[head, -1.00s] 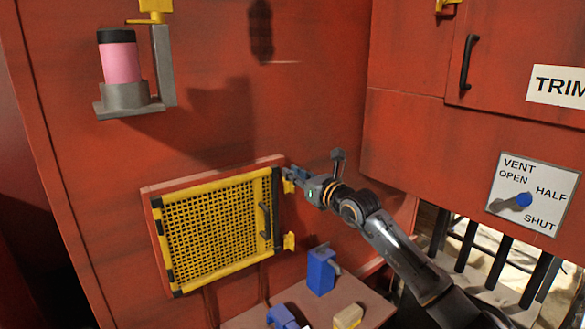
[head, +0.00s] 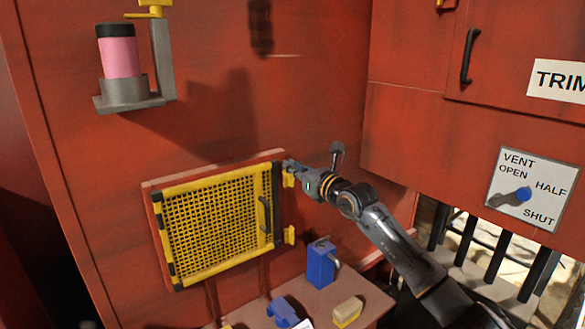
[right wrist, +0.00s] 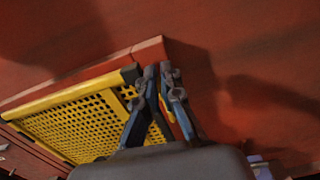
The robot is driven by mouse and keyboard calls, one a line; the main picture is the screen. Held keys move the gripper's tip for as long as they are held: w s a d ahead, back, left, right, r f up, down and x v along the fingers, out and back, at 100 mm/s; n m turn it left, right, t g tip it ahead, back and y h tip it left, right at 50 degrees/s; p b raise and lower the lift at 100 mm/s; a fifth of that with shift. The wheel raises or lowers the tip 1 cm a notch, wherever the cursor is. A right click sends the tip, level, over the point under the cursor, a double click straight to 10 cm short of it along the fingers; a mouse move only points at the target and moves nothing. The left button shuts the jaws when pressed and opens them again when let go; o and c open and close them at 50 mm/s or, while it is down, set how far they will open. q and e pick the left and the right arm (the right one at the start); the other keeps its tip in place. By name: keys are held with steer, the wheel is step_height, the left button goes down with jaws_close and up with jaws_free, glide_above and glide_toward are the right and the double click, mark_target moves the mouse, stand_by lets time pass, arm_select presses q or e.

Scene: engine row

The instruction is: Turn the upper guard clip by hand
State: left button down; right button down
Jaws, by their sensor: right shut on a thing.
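The guard (head: 215,222) is a yellow mesh panel in a red frame with a black handle, lying shut against the red wall. The yellow upper guard clip (head: 289,180) is at its upper right edge, partly hidden by my gripper. My right gripper (head: 288,165) is at this clip, its blue fingers closed in on it. In the right wrist view, the fingers (right wrist: 163,72) are close together beside the guard's corner, with a yellow piece of the clip (right wrist: 169,110) between them. The yellow lower clip (head: 289,236) stands free of the gripper. My left gripper is not in view.
Below, a bench (head: 297,296) holds a blue can-like item (head: 321,263), another blue item (head: 283,312) and a tan-and-yellow block (head: 347,311). A pink canister (head: 119,58) sits in a wall bracket. A vent dial (head: 521,195) and black bars (head: 500,265) are at right.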

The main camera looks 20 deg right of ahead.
steer(key=shift+w+d+f+m+p, duration=0.2)
steer(key=shift+d+f+m+p, duration=0.3)
steer(key=shift+m+p, duration=1.9)
steer(key=shift+w+d+f+m+p, duration=0.2)
steer(key=shift+f+m+p, duration=0.85)
steer(key=shift+m, duration=2.3)
steer(key=shift+w+d+f+m+p, duration=0.15)
steer(key=shift+d+f+m+p, duration=0.2)
steer(key=shift+m+p, duration=2.2)
steer(key=shift+m+b, duration=0.35)
steer(key=shift+m, duration=0.15)
steer(key=c, duration=1.8)
jaws_free()
steer(key=shift+s+d+r, duration=0.1)
steer(key=shift+d, duration=0.05)
steer(key=v, duration=1.2)
steer(key=shift+s+d+r, duration=0.1)
steer(key=shift+d+r, duration=0.05)
steer(key=shift+r, duration=0.2)
